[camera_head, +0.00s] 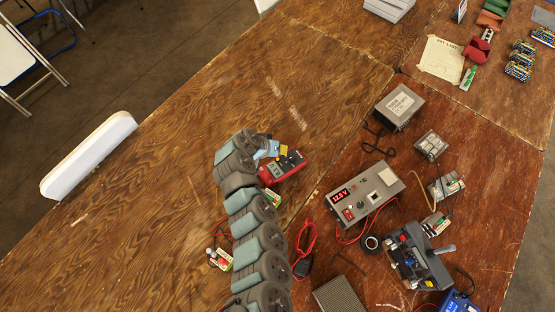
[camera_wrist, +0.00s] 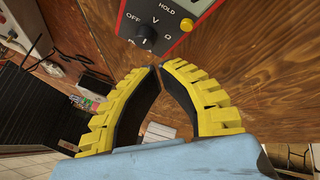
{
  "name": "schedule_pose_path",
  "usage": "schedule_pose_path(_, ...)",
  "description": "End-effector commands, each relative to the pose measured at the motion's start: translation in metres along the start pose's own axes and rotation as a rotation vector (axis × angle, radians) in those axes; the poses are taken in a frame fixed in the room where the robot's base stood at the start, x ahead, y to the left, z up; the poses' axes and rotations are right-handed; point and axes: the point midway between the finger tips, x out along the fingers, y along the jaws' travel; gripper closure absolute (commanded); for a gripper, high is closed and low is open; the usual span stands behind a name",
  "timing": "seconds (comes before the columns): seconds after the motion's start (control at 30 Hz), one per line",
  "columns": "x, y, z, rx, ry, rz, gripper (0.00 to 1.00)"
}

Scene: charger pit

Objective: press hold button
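The red multimeter (camera_head: 288,166) lies on the wooden table beside the end of my arm in the head view. In the wrist view its grey face (camera_wrist: 172,14) shows at the top, partly cut off by the frame edge, with a dark dial (camera_wrist: 145,42). The round orange hold button (camera_wrist: 186,24) sits beneath the HOLD label. My gripper (camera_wrist: 159,66) has yellow-backed black fingers whose tips come together with nothing between them. The tips appear just below the multimeter's edge in the wrist view, apart from the button. The height above it is unclear.
A grey power supply (camera_head: 365,195) with a red display stands right of the multimeter. Red leads (camera_head: 304,240) lie nearby. A box (camera_head: 398,105) and a grey device (camera_head: 418,258) are farther right. The left table is mostly clear, with a white chair back (camera_head: 90,155) beyond its edge.

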Motion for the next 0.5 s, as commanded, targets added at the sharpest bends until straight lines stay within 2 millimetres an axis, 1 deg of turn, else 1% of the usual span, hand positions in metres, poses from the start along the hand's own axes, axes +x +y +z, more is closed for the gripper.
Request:
schedule_pose_path(0.03,0.01,-0.004,0.005,0.001,-0.002,0.001,1.0)
schedule_pose_path(0.2,0.02,-0.009,0.011,0.002,-0.002,0.002,1.0)
schedule_pose_path(0.5,0.022,-0.01,0.011,0.002,-0.001,0.002,1.0)
